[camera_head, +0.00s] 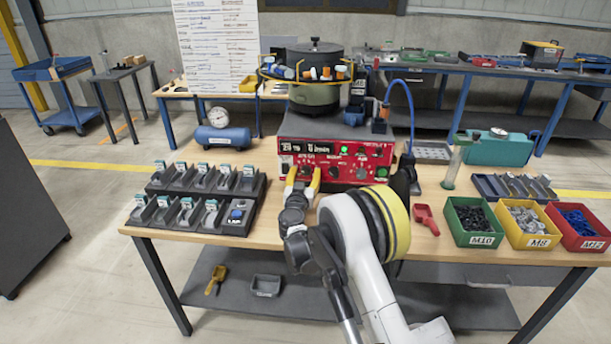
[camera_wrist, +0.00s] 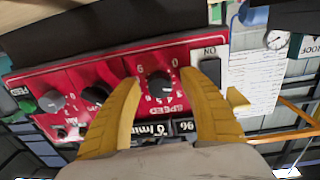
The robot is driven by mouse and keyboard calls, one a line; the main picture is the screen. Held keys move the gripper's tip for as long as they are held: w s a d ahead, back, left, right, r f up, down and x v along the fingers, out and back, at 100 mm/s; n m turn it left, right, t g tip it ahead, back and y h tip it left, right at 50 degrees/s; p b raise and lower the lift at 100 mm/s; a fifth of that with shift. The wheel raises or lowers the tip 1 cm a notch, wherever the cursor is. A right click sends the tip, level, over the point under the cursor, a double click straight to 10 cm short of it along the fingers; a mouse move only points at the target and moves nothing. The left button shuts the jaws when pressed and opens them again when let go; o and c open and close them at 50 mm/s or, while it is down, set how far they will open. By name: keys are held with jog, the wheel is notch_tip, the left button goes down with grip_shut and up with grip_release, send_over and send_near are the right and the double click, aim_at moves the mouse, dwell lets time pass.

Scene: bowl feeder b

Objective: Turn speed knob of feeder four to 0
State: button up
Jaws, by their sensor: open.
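The feeder has a red control box (camera_head: 350,160) with a lit display, standing on the wooden bench, with a dark bowl (camera_head: 316,96) on top. In the wrist view the red panel (camera_wrist: 200,48) appears upside down. The dark speed knob (camera_wrist: 159,86) has a number scale around it and the word SPEED beside it. I cannot tell which number its pointer marks. My gripper (camera_wrist: 170,76) is open, its yellow fingers either side of the knob with visible gaps. In the head view my gripper (camera_head: 303,177) is in front of the panel's left part, and my arm partly blocks the box.
Black part trays (camera_head: 200,195) stand left of the box. A red scoop (camera_head: 426,218) and bins (camera_head: 472,226) are at right.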

grip_shut()
jog(key=shift+n, duration=0.5)
jog(key=n, duration=0.4)
jog(key=shift+d+n, duration=0.1)
jog(key=shift+n, duration=0.3)
jog(key=n, duration=0.6)
jog(key=shift+r+y, duration=0.1)
jog(key=shift+y, duration=0.2)
jog(key=shift+n, duration=0.4)
